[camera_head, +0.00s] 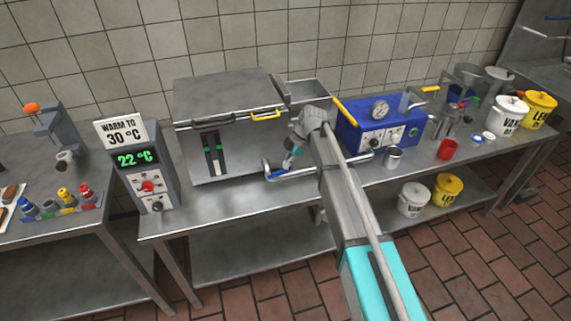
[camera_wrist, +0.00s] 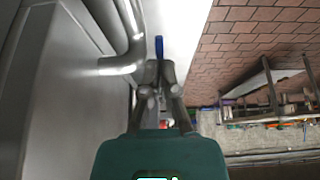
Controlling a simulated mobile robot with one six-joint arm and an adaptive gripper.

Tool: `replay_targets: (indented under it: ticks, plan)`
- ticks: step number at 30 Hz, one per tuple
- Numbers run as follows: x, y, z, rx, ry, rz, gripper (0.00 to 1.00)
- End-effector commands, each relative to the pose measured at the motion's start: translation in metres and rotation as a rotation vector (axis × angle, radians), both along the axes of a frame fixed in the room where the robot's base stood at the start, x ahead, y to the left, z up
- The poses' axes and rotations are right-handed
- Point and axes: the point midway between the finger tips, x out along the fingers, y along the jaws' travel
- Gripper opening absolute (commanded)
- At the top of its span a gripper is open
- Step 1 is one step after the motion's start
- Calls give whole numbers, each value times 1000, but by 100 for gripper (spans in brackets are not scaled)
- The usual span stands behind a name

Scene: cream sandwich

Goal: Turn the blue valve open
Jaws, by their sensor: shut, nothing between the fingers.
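The blue valve handle (camera_head: 276,174) sits on a metal pipe at the front of the steel tank (camera_head: 232,125), low near the table top. In the wrist view the blue handle (camera_wrist: 159,48) shows as a narrow strip just beyond the fingertips. My gripper (camera_head: 288,163) is in front of the tank, close to the handle, partly hidden by my wrist. In the wrist view my gripper (camera_wrist: 158,65) has its fingers together with nothing between them. Whether the fingertips touch the handle I cannot tell. The curved pipe (camera_wrist: 128,65) runs beside the fingers.
A blue machine (camera_head: 382,127) with a gauge stands right of my arm, with a metal cup (camera_head: 393,157) before it. A display box (camera_head: 143,170) reading 22 °C stands left of the tank. A red cup (camera_head: 447,149) and labelled buckets (camera_head: 509,115) are further right.

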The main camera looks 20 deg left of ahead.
Motion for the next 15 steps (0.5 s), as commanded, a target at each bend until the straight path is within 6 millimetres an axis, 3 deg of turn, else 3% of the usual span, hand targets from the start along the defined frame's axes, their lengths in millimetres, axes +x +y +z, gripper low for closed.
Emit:
replay_targets:
  ticks: [4,15]
  plan:
    - [4,-4,-10,-1,-1,0,0]
    - [4,-5,-9,0,0,0,0]
